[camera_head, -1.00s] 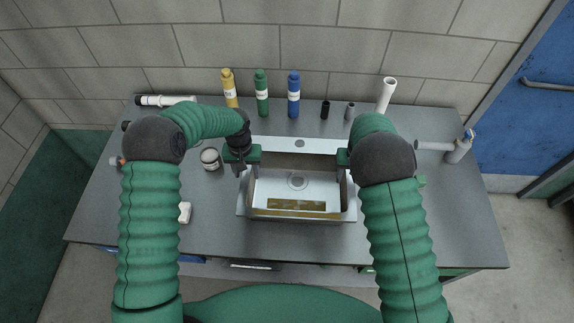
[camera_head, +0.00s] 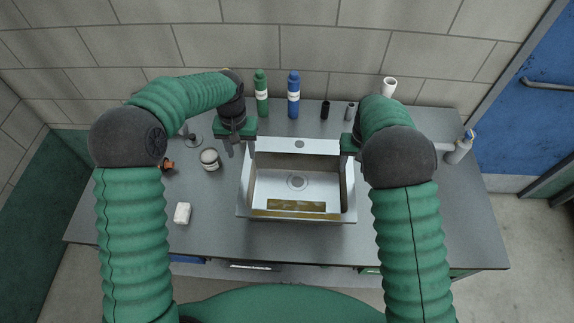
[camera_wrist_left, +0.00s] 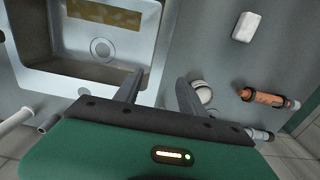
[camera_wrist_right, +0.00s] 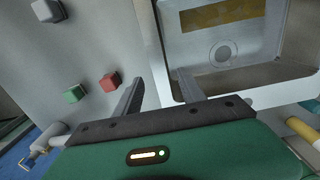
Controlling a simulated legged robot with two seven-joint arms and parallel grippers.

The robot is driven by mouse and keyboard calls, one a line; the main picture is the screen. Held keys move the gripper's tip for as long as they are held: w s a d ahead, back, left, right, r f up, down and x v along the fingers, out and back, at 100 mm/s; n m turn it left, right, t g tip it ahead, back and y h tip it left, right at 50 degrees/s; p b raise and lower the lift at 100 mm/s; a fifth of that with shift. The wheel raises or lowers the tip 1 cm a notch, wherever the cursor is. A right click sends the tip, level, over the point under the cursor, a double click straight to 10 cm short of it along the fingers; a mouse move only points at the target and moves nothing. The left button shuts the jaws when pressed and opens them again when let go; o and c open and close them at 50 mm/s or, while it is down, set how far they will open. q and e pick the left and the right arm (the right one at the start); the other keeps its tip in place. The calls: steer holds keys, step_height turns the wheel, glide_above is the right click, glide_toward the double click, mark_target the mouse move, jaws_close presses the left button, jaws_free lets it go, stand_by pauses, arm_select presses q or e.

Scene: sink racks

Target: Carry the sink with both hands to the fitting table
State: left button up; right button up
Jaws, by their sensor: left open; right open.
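The steel sink (camera_head: 265,181) rests on the grey table (camera_head: 330,242), its drain and a brownish-yellow strip showing inside the basin. My left gripper (camera_head: 238,148) is open and empty above the sink's back left corner; in the left wrist view its fingers (camera_wrist_left: 157,88) show with the sink (camera_wrist_left: 75,78) on one side. My right gripper (camera_head: 347,157) is open at the sink's back right corner, its fingertips mostly hidden by my arm. In the right wrist view one finger (camera_wrist_right: 183,85) overlaps the sink (camera_wrist_right: 270,83) and the other is outside it. Whether either touches the rim I cannot tell.
A green bottle (camera_head: 262,95) and a blue bottle (camera_head: 294,95) stand behind the sink. A jar (camera_head: 210,159) and a white block (camera_head: 182,213) lie to its left. Red (camera_wrist_right: 110,81) and green (camera_wrist_right: 74,95) blocks lie on its other side. The table's front strip is clear.

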step_height(320, 180, up, 5)
steer(key=shift+r, duration=0.1)
steer(key=shift+s, duration=0.1)
stand_by(0.3)
